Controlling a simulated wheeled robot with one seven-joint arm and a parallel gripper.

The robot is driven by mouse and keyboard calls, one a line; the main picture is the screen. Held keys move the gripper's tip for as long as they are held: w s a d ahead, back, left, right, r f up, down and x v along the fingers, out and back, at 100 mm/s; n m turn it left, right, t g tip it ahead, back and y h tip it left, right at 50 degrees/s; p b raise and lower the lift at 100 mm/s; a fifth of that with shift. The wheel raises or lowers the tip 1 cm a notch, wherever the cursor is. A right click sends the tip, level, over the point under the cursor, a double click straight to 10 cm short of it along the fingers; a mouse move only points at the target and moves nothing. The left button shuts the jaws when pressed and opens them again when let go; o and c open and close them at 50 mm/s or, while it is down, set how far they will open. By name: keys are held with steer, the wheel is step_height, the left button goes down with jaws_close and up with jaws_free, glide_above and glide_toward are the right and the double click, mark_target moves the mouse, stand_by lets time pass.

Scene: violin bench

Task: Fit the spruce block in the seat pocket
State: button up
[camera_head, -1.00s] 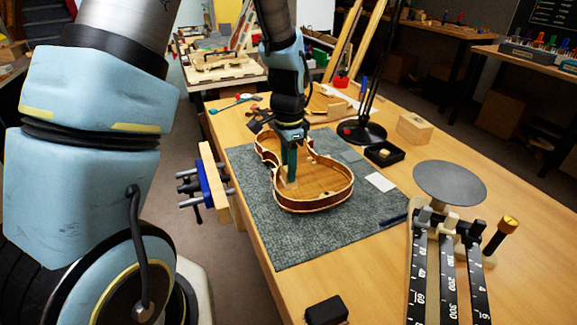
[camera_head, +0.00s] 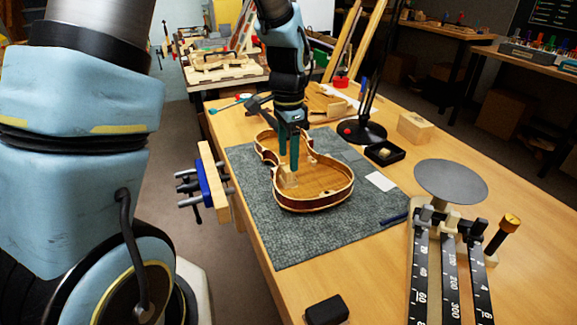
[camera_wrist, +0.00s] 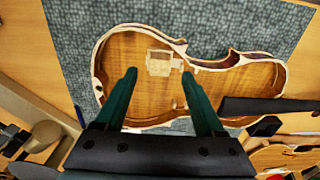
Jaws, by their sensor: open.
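The open violin body (camera_head: 325,190) lies on a grey mat (camera_head: 300,245), its inside facing up. A small pale block, the spruce block (camera_head: 288,180), sits inside it near the left wall. In the wrist view the block (camera_wrist: 158,66) shows within a pale rectangular outline, the seat pocket (camera_wrist: 168,53). I cannot tell whether it is flush or fully down. My gripper (camera_head: 290,167) is open and empty above the block, fingers pointing down. In the wrist view its two green fingertips (camera_wrist: 159,74) are spread apart, with the block between and beyond them.
A blue vise (camera_head: 207,185) is on the bench's left edge. A lamp base (camera_head: 362,131), a black tray (camera_head: 384,152), a wooden box (camera_head: 415,128) and a white card (camera_head: 380,181) stand right of the body. A black case (camera_head: 326,311) lies in front. The mat's front is clear.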

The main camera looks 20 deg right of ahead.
step_height(320, 180, up, 7)
steer(key=shift+f+b, duration=0.2)
steer(key=shift+b, duration=0.15)
steer(key=shift+s, duration=0.1)
stand_by(0.4)
steer(key=s+a+f+n, duration=0.1)
steer(key=a+n, duration=0.7)
steer(key=a, duration=0.4)
steer(key=s+a+f+n+t, duration=0.1)
steer(key=s+a+n, duration=0.1)
steer(key=a+n, duration=0.5)
steer(key=a, duration=0.6)
steer(key=shift+s+a+f+n+t, duration=0.2)
steer(key=shift+s+f+n+t, duration=0.1)
steer(key=shift+f+n, duration=0.1)
